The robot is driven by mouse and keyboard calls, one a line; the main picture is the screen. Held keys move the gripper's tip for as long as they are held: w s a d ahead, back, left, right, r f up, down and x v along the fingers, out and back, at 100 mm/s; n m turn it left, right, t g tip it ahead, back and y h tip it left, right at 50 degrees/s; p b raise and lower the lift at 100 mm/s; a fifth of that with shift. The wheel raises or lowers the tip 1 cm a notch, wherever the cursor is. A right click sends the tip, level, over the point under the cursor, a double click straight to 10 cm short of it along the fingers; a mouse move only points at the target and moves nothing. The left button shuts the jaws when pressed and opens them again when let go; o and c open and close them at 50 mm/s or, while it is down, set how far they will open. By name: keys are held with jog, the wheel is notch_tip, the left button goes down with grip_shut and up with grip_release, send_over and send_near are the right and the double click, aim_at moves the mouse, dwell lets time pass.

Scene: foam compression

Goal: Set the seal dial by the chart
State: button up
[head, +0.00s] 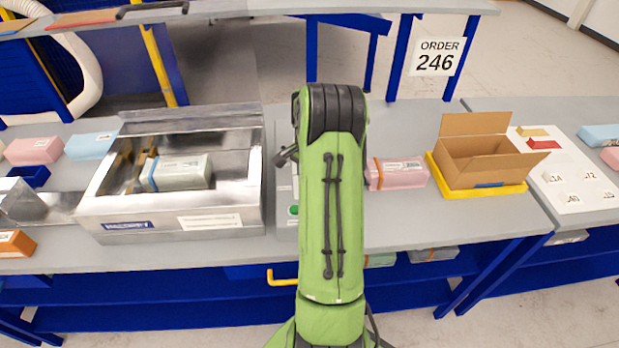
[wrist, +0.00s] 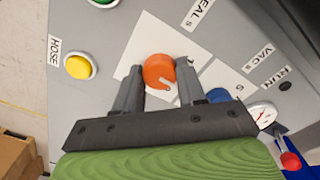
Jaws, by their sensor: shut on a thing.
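The orange dial (wrist: 158,70) sits on a white plate of the grey control panel, near the "SEAL S" label (wrist: 202,12). A small pale mark shows on its lower right; its setting is too small to read. My gripper (wrist: 162,74) is shut on the orange dial, a finger on each side. In the head view my green arm hides most of the panel. A white board (head: 560,190) at the right bears small coloured blocks and white pieces with numbers; I cannot tell whether it is the chart.
Beside the orange dial are a blue dial (wrist: 219,96), a gauge (wrist: 263,115), a red-knobbed lever (wrist: 290,160) and a yellow button (wrist: 78,67). A metal chamber (head: 245,180) holds a wrapped pale block (head: 180,173). A pink pack (head: 398,174) and open carton (head: 485,163) stand right.

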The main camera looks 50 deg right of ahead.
jog(key=n, duration=0.4)
jog(key=shift+n, duration=2.8)
jog(key=shift+r, duration=0.1)
jog(key=o, duration=1.1)
notch_tip(320, 180, up, 16)
jog(key=shift+f+p, duration=0.2)
jog(key=shift+p, duration=0.8)
